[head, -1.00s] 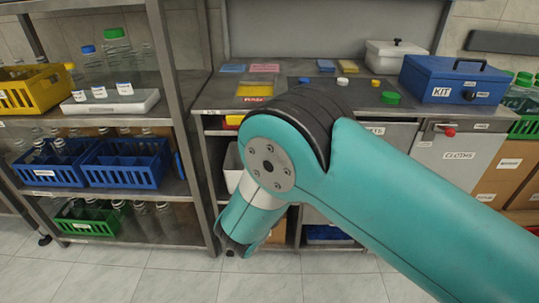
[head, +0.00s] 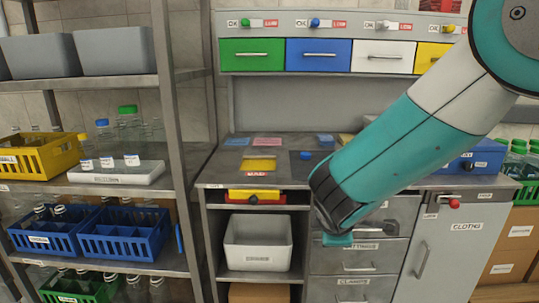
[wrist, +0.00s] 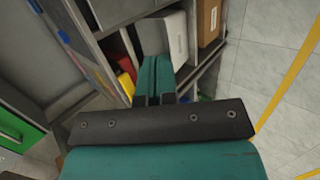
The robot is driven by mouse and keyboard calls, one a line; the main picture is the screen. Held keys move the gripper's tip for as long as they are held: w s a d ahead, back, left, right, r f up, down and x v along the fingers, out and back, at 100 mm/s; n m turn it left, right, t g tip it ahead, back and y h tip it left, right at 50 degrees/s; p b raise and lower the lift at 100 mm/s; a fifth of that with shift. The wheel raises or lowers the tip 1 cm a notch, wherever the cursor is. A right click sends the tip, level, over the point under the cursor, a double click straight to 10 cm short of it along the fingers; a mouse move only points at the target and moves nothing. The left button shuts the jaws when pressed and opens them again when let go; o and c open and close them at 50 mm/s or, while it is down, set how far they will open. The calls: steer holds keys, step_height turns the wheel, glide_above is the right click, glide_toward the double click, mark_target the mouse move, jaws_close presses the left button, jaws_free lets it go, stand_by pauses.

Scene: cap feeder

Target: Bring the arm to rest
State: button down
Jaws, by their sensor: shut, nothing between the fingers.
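My arm reaches down from the upper right in the head view, with its wrist in front of the workbench (head: 215,178). My gripper (head: 338,240) points downward in front of the bench's cabinet drawers, mostly hidden behind the wrist. In the wrist view, the two teal fingers of my gripper (wrist: 155,75) lie side by side with only a thin line between them. The gripper is shut and empty.
A shelf rack (head: 170,110) with blue crates, a yellow crate (head: 50,153) and bottles stands at the left. Coloured drawers (head: 251,56) hang above the bench. A grey bin (head: 257,236) sits under the bench. Open floor (wrist: 290,60) shows in the wrist view.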

steer(key=s+d+r+m+g+y, duration=0.1)
steer(key=s+r+m+g+y, duration=0.3)
steer(key=s, duration=0.9)
steer(key=s+r+m+g+y, duration=0.2)
steer(key=s+r+m+g, duration=0.3)
steer(key=s, duration=0.9)
step_height(320, 180, up, 13)
steer(key=p, duration=1.2)
steer(key=shift+s+m+t, duration=0.3)
steer(key=shift+m+t, duration=0.1)
steer(key=shift+r, duration=0.1)
